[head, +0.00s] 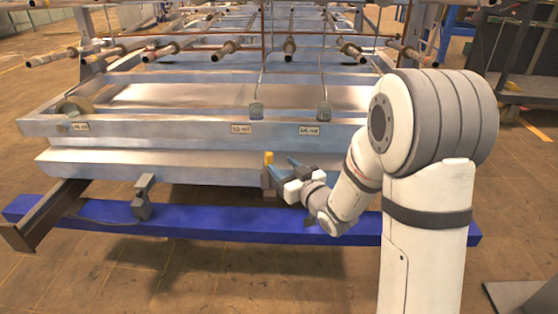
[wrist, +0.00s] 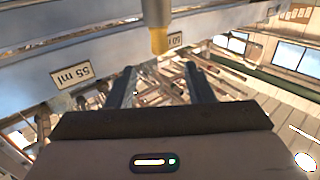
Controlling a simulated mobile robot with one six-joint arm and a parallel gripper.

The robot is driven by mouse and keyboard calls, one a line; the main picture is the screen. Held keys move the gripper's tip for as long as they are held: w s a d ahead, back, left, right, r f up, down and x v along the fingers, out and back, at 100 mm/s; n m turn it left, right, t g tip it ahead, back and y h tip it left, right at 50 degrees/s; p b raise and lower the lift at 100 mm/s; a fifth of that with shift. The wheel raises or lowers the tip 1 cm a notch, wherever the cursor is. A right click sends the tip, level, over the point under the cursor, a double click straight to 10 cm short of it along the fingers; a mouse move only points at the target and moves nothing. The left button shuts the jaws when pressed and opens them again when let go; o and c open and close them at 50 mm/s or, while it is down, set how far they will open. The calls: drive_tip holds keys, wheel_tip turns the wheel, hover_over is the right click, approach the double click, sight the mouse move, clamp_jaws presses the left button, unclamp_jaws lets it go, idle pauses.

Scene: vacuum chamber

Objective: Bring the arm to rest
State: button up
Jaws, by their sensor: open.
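My gripper (head: 284,168) is in front of the metal frame's lower rail, right of centre in the head view, with its bluish fingers pointing left. In the wrist view, the two fingers of my gripper (wrist: 161,82) are spread apart and nothing is held between them. My white arm (head: 430,190) is bent, with its forearm reaching down and left from the large grey-banded joint. A small yellow-tipped part (head: 268,158) stands just beyond the fingertips; it also shows in the wrist view (wrist: 160,41). I cannot tell whether a finger touches it.
The large metal frame (head: 200,130) carries labels and several copper-coloured rods. A blue beam (head: 240,221) runs low across the front, with a grey fitting (head: 143,197) on its left. A cart (head: 520,90) stands at the right. The front floor (head: 200,280) is clear.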

drive_tip(key=s+d+r+m+g+h+p, duration=0.1)
drive_tip(key=s+d+r+g+h+p, duration=0.2)
drive_tip(key=r+p, duration=0.4)
drive_tip(key=s+d+r+m+h+p, duration=0.25)
drive_tip(key=d+r+p, duration=0.25)
drive_tip(key=r+p, duration=0.25)
drive_tip(key=s+d+r+m+g+h+p, duration=0.1)
drive_tip(key=s+d+r+g+h+p, duration=0.1)
drive_tip(key=d+r+h+p, duration=0.4)
drive_tip(key=s+r+m+g+y+p, duration=0.1)
drive_tip(key=s+r+g+p, duration=0.6)
drive_tip(key=s+r+p, duration=1)
drive_tip(key=s+r+m, duration=0.1)
drive_tip(key=s, duration=0.3)
drive_tip(key=shift+d+r+p, duration=0.3)
drive_tip(key=shift+r, duration=0.05)
drive_tip(key=shift+s+y, duration=0.1)
drive_tip(key=shift+y, duration=0.15)
drive_tip(key=shift+c, duration=1.3)
